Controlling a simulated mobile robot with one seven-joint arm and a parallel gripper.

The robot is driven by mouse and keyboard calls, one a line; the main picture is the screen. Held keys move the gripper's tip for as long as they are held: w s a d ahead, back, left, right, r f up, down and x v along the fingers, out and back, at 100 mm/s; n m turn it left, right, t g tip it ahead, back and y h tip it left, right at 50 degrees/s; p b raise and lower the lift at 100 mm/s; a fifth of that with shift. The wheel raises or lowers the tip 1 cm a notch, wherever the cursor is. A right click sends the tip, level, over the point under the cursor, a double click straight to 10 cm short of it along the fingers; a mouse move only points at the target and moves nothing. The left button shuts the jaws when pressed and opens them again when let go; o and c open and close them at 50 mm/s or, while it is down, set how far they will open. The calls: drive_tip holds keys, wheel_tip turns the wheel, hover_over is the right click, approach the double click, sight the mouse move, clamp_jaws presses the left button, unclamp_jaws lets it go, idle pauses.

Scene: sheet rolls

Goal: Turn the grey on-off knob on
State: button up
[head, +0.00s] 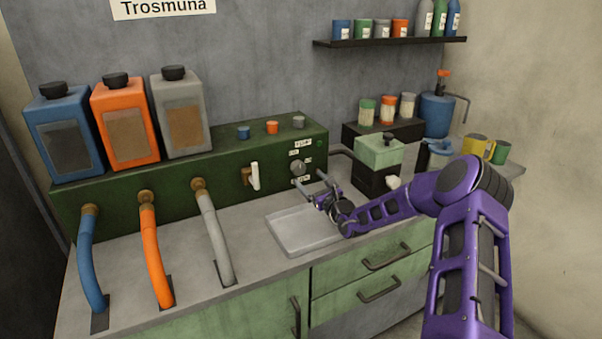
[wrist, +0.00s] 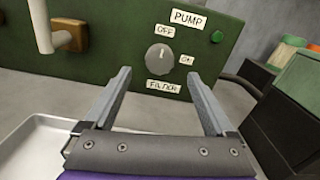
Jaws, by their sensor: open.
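The grey on-off knob (wrist: 160,57) is a round dial on the front of the green panel (wrist: 105,22). In the wrist view, OFF is at its upper left, ON at its right, PUMP above and FILTER below. A pale mark shows near the knob's top; its exact setting is hard to tell. The knob also shows in the head view (head: 298,167). My gripper (wrist: 160,74) is open and empty, its fingers pointing at the panel on either side of the knob and slightly below it. It appears apart from the knob. In the head view my gripper (head: 312,190) is small and partly hidden.
A white lever (head: 254,175) sticks out left of the knob. A shallow white tray (head: 300,230) lies below my gripper. A green-topped black box (head: 378,165) stands close on the right.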

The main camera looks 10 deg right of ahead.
sight(300, 169)
drive_tip(key=x, duration=0.6)
drive_tip(key=shift+w+a+b, duration=0.1)
drive_tip(key=shift+w+b, duration=0.2)
drive_tip(key=shift+w, duration=0.05)
drive_tip(key=c, duration=1.4)
drive_tip(key=shift+o, duration=0.2)
